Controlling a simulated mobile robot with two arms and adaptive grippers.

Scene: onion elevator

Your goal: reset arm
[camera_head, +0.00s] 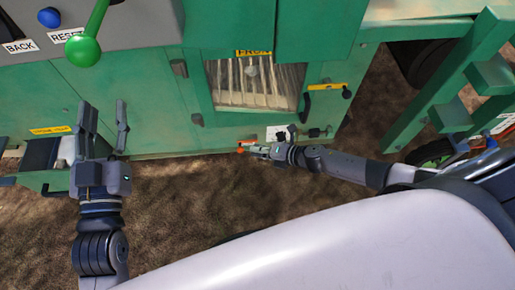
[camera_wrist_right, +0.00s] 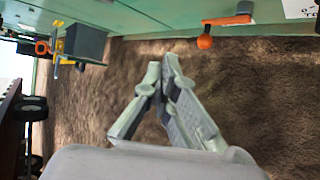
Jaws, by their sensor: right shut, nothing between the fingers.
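My left gripper (camera_head: 101,130) is at the left of the head view, fingers pointing up in front of the green machine (camera_head: 150,90). Its two fingers are spread apart with nothing between them. My right gripper (camera_head: 250,149) is near the machine's lower edge, below the window, pointing left. In the right wrist view its fingertips (camera_wrist_right: 162,68) are together and empty, above brown ground. An orange-knobbed lever (camera_wrist_right: 205,42) is on the machine, up and to the right of those fingertips and apart from them in that view.
A green ball-topped lever (camera_head: 83,49), a blue button (camera_head: 49,17) and a RESET label (camera_head: 67,36) are on the grey panel at upper left. A clear window (camera_head: 255,85) is in the machine's middle. Green steps (camera_head: 440,80) stand at right. Bare ground (camera_head: 190,200) lies below.

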